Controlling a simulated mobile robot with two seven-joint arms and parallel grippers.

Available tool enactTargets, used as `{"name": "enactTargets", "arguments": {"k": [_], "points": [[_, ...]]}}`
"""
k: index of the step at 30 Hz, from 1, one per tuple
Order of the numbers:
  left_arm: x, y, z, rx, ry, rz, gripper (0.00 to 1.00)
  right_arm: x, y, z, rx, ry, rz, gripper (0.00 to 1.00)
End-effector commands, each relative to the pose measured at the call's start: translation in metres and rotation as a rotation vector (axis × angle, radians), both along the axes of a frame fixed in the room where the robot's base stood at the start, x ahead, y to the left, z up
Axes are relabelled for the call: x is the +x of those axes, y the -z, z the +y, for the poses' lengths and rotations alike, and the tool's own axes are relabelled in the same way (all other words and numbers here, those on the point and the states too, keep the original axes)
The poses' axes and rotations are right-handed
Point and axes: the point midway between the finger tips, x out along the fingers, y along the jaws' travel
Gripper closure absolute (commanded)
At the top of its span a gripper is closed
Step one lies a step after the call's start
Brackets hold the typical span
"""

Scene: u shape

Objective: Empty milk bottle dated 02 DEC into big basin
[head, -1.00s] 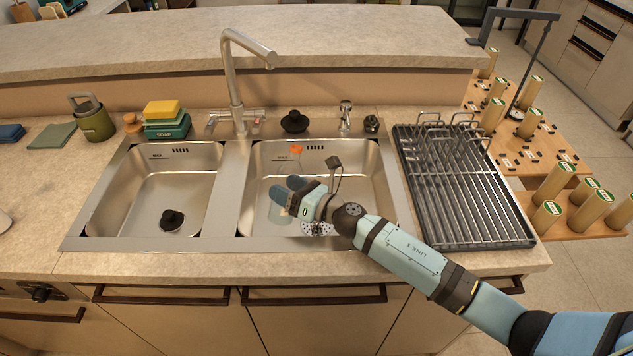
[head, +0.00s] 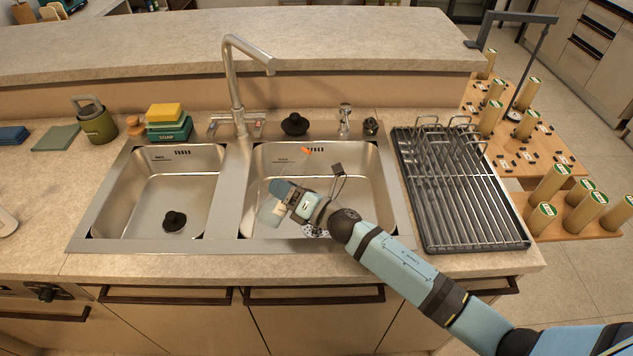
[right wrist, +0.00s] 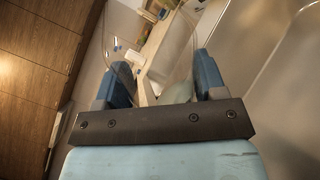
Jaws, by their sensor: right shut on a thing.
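My right gripper (head: 287,197) is over the right, larger basin (head: 360,165). It is shut on a clear bottle (head: 271,212), whose pale, see-through part shows left of the fingers and looks tilted. The bottle also shows as a clear shape between the blue fingers in the right wrist view (right wrist: 150,55). No date can be read on it. A small orange piece (head: 306,150) shows near the basin's back wall; I cannot tell whether it belongs to the bottle. My left gripper is not in view.
The tap (head: 235,85) stands behind the divider between the basins. The smaller left basin (head: 185,185) holds a black plug (head: 174,221). A dish rack (head: 465,200) stands right of the sink. Soap and sponges (head: 168,123) stand at the back left.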

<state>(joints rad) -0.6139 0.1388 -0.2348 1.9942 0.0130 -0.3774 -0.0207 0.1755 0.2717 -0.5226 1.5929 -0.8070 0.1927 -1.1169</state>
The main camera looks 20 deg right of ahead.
Motion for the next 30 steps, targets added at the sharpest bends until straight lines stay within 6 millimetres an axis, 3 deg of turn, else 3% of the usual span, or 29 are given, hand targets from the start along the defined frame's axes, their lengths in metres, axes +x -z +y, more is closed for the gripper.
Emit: {"name": "enactTargets", "arguments": {"k": [30], "points": [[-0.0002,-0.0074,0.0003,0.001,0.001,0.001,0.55,-0.0047,-0.0007,0.0077,0.150,0.000,0.097,0.80]]}}
